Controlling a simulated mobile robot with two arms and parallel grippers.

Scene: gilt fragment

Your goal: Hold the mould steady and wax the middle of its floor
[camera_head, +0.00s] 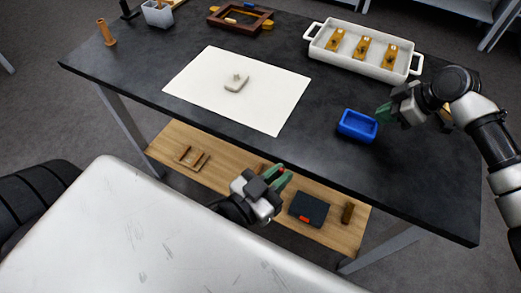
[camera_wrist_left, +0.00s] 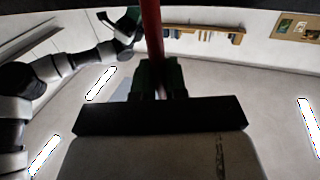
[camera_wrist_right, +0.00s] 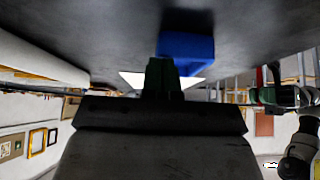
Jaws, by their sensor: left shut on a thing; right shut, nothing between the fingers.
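The blue mould (camera_head: 357,125) is an open-topped block on the dark table near its front edge. It also shows in the right wrist view (camera_wrist_right: 187,46), just ahead of the fingers. My right gripper (camera_head: 383,112) is shut and empty, close beside the mould's right end. I cannot tell whether it touches the mould. My left gripper (camera_head: 280,178) is shut on a red stick (camera_wrist_left: 152,30), in front of the table edge and left of the mould. In the head view only a little red shows between the fingers. The mould's floor is partly hidden by its walls.
A white sheet (camera_head: 200,80) with a small pale piece (camera_head: 237,84) lies left of the mould. A white tray (camera_head: 320,46) with several golden pieces stands at the back. A brown frame (camera_head: 240,19) and a grey pot (camera_head: 157,14) are at the far left. Table around the mould is clear.

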